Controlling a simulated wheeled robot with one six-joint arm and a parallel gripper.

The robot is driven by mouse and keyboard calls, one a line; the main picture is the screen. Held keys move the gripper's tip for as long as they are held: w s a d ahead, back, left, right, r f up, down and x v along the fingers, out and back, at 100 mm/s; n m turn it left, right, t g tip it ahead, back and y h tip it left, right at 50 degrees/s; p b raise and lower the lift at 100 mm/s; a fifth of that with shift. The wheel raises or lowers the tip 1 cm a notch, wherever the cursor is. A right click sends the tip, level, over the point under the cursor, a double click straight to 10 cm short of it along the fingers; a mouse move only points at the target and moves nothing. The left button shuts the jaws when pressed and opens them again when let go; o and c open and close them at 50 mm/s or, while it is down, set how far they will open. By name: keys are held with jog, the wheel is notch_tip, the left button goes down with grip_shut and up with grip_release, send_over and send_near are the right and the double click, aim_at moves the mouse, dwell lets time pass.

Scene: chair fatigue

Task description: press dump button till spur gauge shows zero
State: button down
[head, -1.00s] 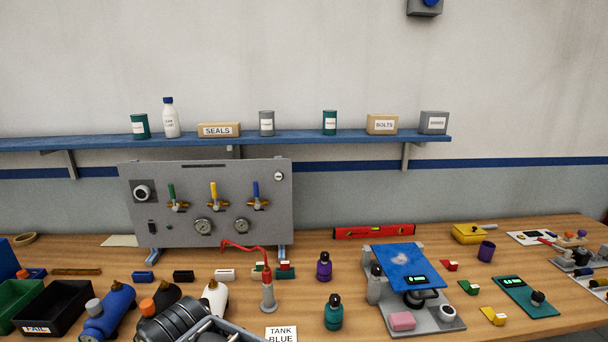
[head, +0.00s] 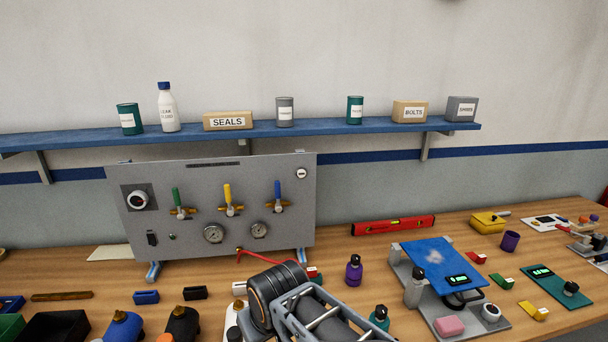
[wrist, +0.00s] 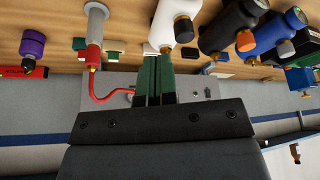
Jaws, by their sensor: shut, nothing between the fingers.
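The grey panel (head: 250,180) stands upright at the back of the bench. It carries green, yellow and blue lever valves, a left gauge (head: 213,233) and a right gauge (head: 259,230); their needles are too small to read. I cannot tell which is the dump button or the spur gauge. My gripper (wrist: 154,82) is shut and empty in the wrist view, with the panel (wrist: 108,90) behind it. The head view does not show its fingertips.
A red hose (wrist: 97,85) runs from the hand pump (wrist: 94,35) to the panel. A blue shelf (head: 380,127) overhangs the panel. A blue-topped stand (head: 435,262) is at right.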

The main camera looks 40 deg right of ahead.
jog(key=shift+w, duration=0.1)
jog(key=w+d+r+m+t+y+b, duration=0.1)
jog(key=w+d+r+y, duration=0.15)
jog(key=w, duration=0.35)
jog(key=w+d+r+m+t+y+b, duration=0.1)
jog(key=w+d+r+t+y, duration=0.1)
jog(key=w+d+y, duration=0.3)
jog(key=w+d+r+t+h, duration=0.1)
jog(key=w+d+r+t, duration=0.3)
jog(key=d, duration=0.4)
jog(key=w+d+r+m+t+h+b, duration=0.1)
jog(key=w+d+r+t, duration=0.2)
jog(key=d, duration=0.6)
jog(key=shift+w+d+r+m+t, duration=0.3)
jog(key=shift+w+t, duration=0.2)
jog(key=shift+w, duration=0.2)
jog(key=shift+w, duration=0.1)
